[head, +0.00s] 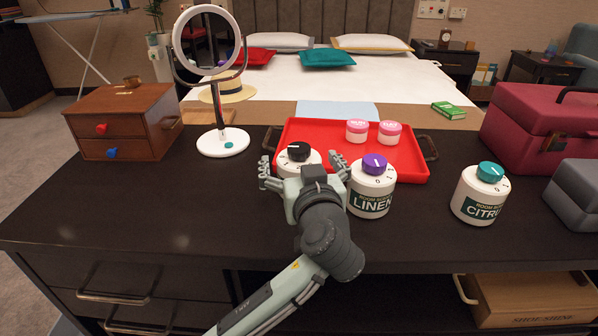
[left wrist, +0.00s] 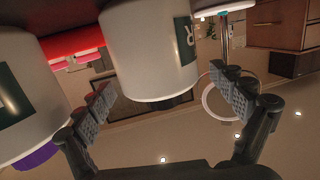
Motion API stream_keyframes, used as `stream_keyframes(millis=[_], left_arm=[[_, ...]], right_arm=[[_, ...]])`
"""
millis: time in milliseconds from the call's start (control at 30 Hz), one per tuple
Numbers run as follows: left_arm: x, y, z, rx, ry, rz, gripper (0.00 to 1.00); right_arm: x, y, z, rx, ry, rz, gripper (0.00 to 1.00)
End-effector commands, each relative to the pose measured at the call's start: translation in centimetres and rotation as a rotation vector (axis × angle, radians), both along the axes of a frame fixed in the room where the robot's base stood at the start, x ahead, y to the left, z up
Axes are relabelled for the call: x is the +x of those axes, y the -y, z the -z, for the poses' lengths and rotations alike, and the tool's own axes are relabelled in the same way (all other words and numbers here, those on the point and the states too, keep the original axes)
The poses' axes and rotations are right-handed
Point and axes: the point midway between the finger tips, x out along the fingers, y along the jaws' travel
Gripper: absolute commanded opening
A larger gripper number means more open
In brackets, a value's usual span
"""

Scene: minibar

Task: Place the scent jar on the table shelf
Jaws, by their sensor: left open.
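Three white scent jars stand on the dark table (head: 120,215). One has a black knob lid (head: 298,153), one reads LINEN with a purple knob (head: 372,192), and one reads CITRUS with a teal knob (head: 478,195). My left gripper (head: 302,166) is open, its fingers on either side of the black-knob jar in the head view, hiding its lower body. In the left wrist view, a white jar (left wrist: 150,55) lies ahead between the open fingers (left wrist: 165,88); I cannot tell if they touch it. The LINEN jar (left wrist: 28,105) is close at left. My right gripper is out of view.
A red tray (head: 400,165) with two pink-lidded jars lies behind. A round mirror (head: 222,142) and wooden box (head: 125,120) stand at left, a crimson case (head: 530,130) and grey box (head: 578,190) at right. Below the tabletop is an opening with a SHOE SHINE box (head: 530,298).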

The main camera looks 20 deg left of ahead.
Motion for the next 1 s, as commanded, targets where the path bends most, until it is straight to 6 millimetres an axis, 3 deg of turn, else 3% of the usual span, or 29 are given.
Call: stream_keyframes(millis=[333,800,867,1000], left_arm=[[0.75,-0.42,0.16,-0.001,0.0,0.0,0.94],[0.71,-0.4,0.15,-0.001,0.0,0.0,0.36],[0.72,-0.41,0.08,-0.001,0.002,0.0,0.3],[0.72,-0.41,0.08,-0.001,0.002,0.0,0.3]], right_arm=[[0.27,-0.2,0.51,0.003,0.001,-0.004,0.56],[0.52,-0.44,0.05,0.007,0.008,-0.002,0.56],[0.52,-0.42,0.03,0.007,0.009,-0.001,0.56],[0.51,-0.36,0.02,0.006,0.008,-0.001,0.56]])
